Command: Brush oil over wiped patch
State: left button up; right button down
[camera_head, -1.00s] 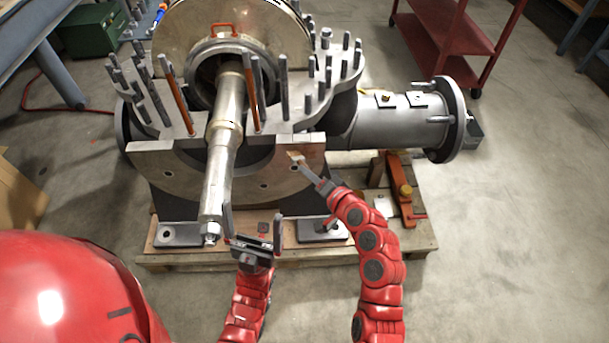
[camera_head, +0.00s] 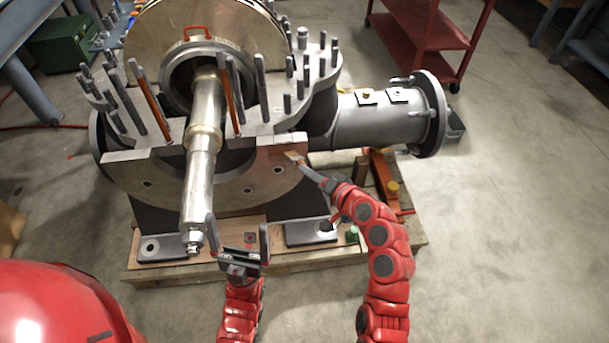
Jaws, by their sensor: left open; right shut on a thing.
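The split casing (camera_head: 225,190) stands on a wooden pallet, its shaft (camera_head: 201,165) pointing toward me. My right gripper (camera_head: 322,182) is shut on a brush (camera_head: 304,167) with a pale tip. The brush tip is at the right part of the casing's flat front face, near its top edge; I cannot tell whether it touches. The wiped patch is not clearly distinguishable. My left gripper (camera_head: 238,240) is open and empty, fingers up, in front of the casing's lower part, just right of the shaft end.
Upright studs (camera_head: 232,95) line the casing's flange. A flanged pipe (camera_head: 385,118) sticks out to the right. An orange tool (camera_head: 384,170) lies on the pallet (camera_head: 180,275) behind my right arm. A red cart (camera_head: 425,35) stands at the back; floor to the right is clear.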

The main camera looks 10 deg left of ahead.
jog(key=d+b, duration=0.1)
jog(key=w+d, duration=0.1)
jog(key=d, duration=0.1)
jog(key=shift+d+b, duration=0.1)
jog(key=shift+b, duration=0.3)
jog(key=shift+s, duration=0.1)
jog(key=s+d, duration=0.2)
jog(key=s, duration=0.4)
jog(key=shift+s, duration=0.35)
dwell(0.7)
jog(key=c, duration=1.4)
grip_release()
grip_shut()
